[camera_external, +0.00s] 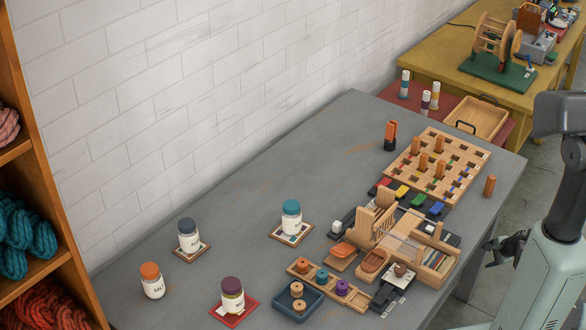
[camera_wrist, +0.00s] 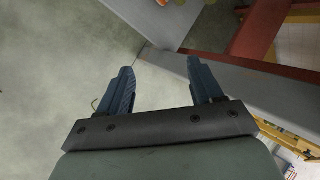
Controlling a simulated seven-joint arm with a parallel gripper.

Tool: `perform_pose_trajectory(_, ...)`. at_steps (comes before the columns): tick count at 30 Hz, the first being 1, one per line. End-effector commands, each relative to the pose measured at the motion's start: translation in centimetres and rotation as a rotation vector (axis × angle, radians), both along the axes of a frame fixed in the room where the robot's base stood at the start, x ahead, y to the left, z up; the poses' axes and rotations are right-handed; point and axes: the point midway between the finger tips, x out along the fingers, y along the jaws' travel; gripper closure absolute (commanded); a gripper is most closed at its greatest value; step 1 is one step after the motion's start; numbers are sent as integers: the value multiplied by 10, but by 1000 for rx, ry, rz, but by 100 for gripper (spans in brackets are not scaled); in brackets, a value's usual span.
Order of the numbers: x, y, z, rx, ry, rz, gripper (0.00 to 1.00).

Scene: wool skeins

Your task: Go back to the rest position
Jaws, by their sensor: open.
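In the wrist view my gripper (camera_wrist: 158,76) is open, its two blue-grey fingers apart with nothing between them. Beneath it are the pale floor (camera_wrist: 50,60) and the edge of the grey table (camera_wrist: 225,76). In the external view my arm stands at the right edge of the picture, beside the table's right side. A dark part of my gripper (camera_external: 497,251) shows at the arm's left side, off the table's edge; its fingers are too small to make out there.
The grey table (camera_external: 150,235) holds several lidded jars, a wooden peg board (camera_external: 465,155), a wooden rack (camera_external: 435,262) and a blue tray (camera_external: 283,306) with spools. An orange peg (camera_external: 489,186) stands near the table's right edge. A yellow bench (camera_external: 425,62) is behind.

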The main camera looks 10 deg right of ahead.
Motion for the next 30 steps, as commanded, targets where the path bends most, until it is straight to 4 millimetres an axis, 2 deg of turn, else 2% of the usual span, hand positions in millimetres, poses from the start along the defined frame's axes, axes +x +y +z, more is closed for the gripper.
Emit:
perform_pose_trajectory(1,-20,29,-11,-12,43,82,35)
perform_pose_trajectory(6,-86,103,-47,-59,181,364,35)
perform_pose_trajectory(11,-162,161,-71,-97,318,650,35)
perform_pose_trajectory(15,-239,199,-83,-123,446,919,35)
perform_pose_trajectory(18,-294,216,-85,-137,540,1112,35)
perform_pose_trajectory(21,-342,224,-83,-144,624,1280,35)
perform_pose_trajectory(24,-377,226,-79,-147,691,1410,35)
perform_pose_trajectory(27,-399,225,-76,-148,736,1497,35)
perform_pose_trajectory(30,-402,225,-75,-148,743,1508,35)
